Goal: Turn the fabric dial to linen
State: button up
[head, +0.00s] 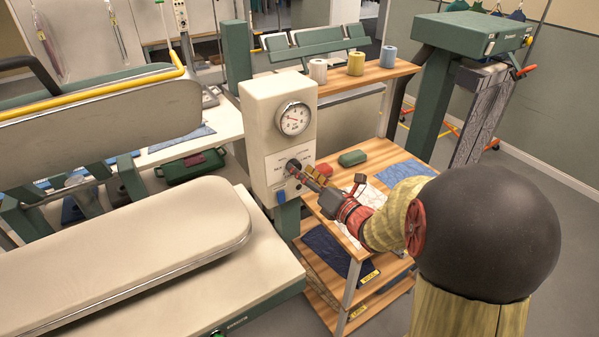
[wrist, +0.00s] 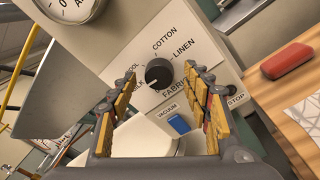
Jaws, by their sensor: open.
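The fabric dial (wrist: 158,72) is a round black knob on the pale control panel. COTTON and LINEN are readable above and to its right in the wrist view. The WOOL and SILK labels at its left are partly hidden by a finger. A small light mark on the knob seems to face lower left, toward SILK. My gripper (wrist: 160,76) is open, its yellow-padded fingers on either side of the dial in the picture. I cannot tell whether they touch it.
A gauge (head: 294,118) sits above the dial. A blue VACUUM switch (wrist: 179,124) and a STOP label (wrist: 236,98) are below and right. The padded pressing board (head: 120,250) lies left. A wooden shelf cart (head: 385,150) with a red block (wrist: 287,60) stands right.

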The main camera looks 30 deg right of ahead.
jog(key=shift+w+a, duration=0.1)
jog(key=shift+w, duration=0.6)
jog(key=c, duration=0.3)
jog(key=c, duration=0.8)
jog(key=shift+c, duration=0.3)
